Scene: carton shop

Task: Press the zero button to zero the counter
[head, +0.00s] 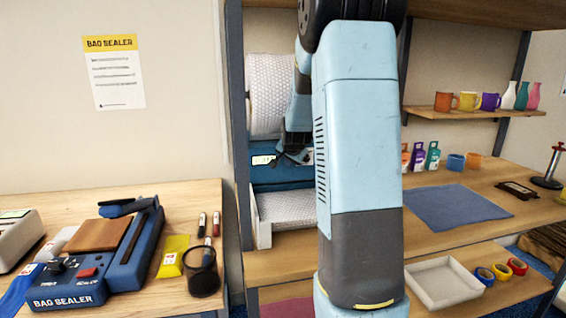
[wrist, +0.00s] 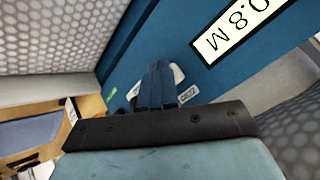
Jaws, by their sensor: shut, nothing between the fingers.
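The counter is on the blue panel (wrist: 130,50) of a bubble-wrap dispenser, which in the head view is a blue unit (head: 275,177) behind my arm. Its pale display (wrist: 238,30) reads 0.8 M, turned over in the wrist view; the display also shows in the head view (head: 263,160). My gripper (wrist: 158,68) is shut and empty, its fingertips at the panel, over a pale patch beside a small white label (wrist: 188,94). The fingers hide most of what lies under them, so the zero button itself is not clearly visible. I cannot tell whether the tips touch it.
A bubble-wrap roll (head: 270,95) hangs above the panel and a sheet of wrap (head: 287,207) lies below it. A bench with a blue mat (head: 455,207) is to the right. A bag sealer (head: 95,265) stands on the left table, well apart.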

